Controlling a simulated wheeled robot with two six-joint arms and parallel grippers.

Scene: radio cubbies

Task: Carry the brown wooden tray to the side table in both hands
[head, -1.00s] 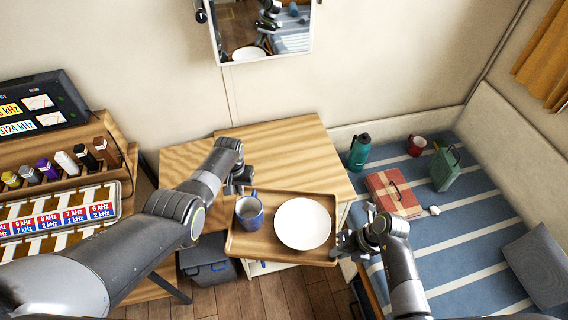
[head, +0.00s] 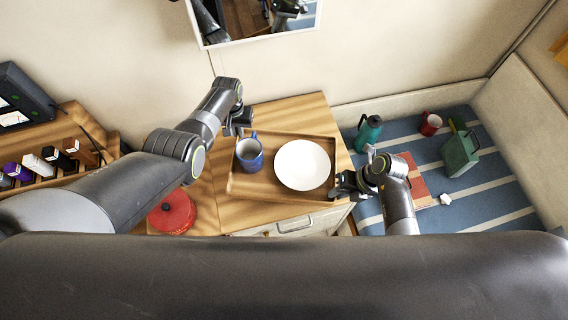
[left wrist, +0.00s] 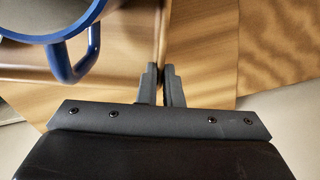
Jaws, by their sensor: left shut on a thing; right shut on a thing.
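The brown wooden tray (head: 257,189) is over the wooden side table (head: 296,112) and looks level. I cannot tell whether it touches the top. It carries a blue mug (head: 250,155) at its left and a white plate (head: 302,165) at its right. My left gripper (head: 238,132) is shut on the tray's left edge. In the left wrist view, its fingers (left wrist: 161,85) pinch the thin tray wall beside the blue mug (left wrist: 75,52). My right gripper (head: 338,187) is shut on the tray's right edge.
A red lidded pot (head: 172,213) stands left of the tray, near the front. Bare tabletop shows behind the tray.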

